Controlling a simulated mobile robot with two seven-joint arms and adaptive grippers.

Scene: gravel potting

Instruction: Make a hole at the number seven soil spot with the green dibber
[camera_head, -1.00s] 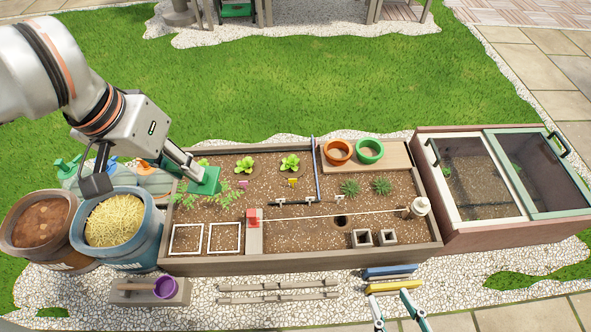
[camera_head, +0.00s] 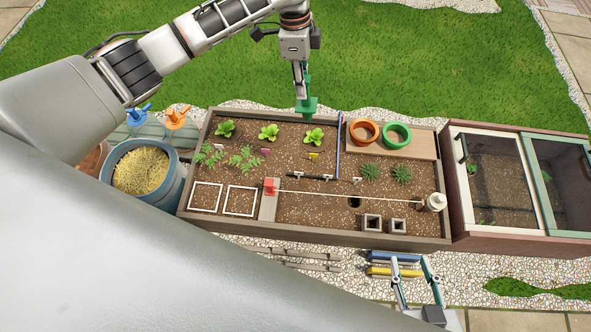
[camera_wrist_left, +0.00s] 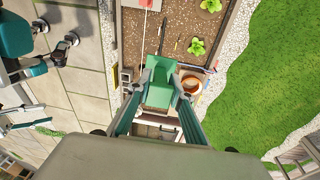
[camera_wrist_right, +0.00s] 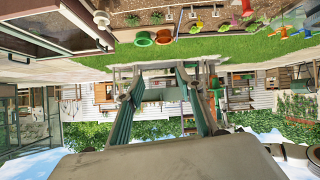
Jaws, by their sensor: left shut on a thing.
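My left gripper (camera_head: 301,88) is shut on the green dibber (camera_head: 305,106), whose wide green block shows below the fingers. In the left wrist view the green dibber (camera_wrist_left: 160,88) sits between the fingertips. In the head view it appears at the back edge of the soil bed (camera_head: 312,242), just behind the lettuces; its tip cannot be made out. A dark round hole (camera_head: 355,202) shows in the soil right of centre. No number seven is readable. My right gripper (camera_head: 412,262) is open and empty in front of the bed; its spread fingers show in the right wrist view (camera_wrist_right: 190,90).
A taut line (camera_head: 340,196) runs from a red-topped block to a pale post (camera_head: 434,203). A cold frame (camera_head: 500,180) adjoins at right.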

